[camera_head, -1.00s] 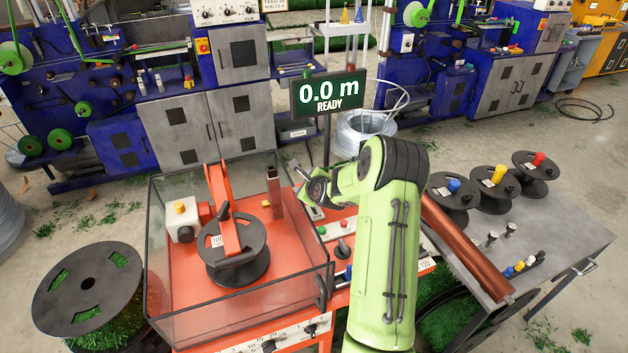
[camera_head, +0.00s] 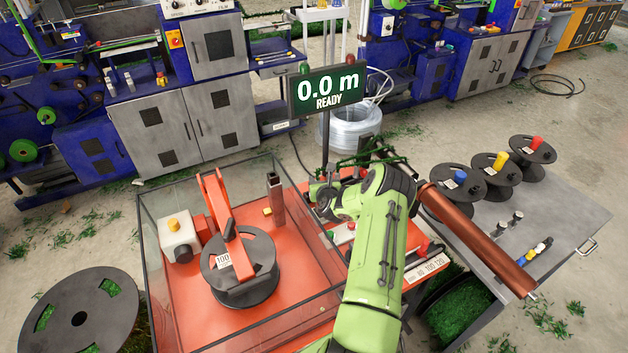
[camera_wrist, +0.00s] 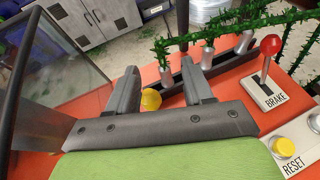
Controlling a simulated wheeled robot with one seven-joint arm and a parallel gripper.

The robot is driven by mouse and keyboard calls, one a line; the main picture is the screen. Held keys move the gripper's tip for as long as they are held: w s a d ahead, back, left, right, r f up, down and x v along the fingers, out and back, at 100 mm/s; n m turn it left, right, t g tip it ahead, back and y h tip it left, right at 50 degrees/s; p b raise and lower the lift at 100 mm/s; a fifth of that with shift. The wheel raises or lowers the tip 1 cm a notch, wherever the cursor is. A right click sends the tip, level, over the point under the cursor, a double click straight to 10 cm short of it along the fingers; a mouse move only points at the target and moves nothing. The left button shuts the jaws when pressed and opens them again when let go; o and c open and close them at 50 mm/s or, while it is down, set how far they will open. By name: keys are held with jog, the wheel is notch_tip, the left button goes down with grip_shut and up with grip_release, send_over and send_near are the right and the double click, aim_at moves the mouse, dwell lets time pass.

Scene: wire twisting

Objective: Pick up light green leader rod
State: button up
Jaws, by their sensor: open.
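My gripper (camera_wrist: 160,72) is open, its two dark fingers apart with nothing held between them. In the head view my gripper (camera_head: 322,196) is over the red bench, right of the clear case, and small and partly hidden. The nearest holder shows between the fingers. In the head view the green stems (camera_head: 378,156) show behind my arm. I cannot tell which stem is the light green leader rod.
A red-knobbed brake lever (camera_wrist: 270,46) and yellow reset button (camera_wrist: 284,147) are at right. A yellow ball (camera_wrist: 151,99) shows between the fingers. The clear case (camera_head: 143,228) stands left, with a black spool (camera_head: 262,250) inside. A display (camera_head: 328,91) reads 0.0 m READY.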

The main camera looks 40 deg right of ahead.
aim_at(318, 175)
jog(key=x, duration=0.5)
jog(key=shift+w+d+f, duration=0.2)
jog(key=shift+w+f, duration=0.05)
jog(key=shift+f, duration=0.05)
jog(key=shift+r, duration=0.1)
grip_shut()
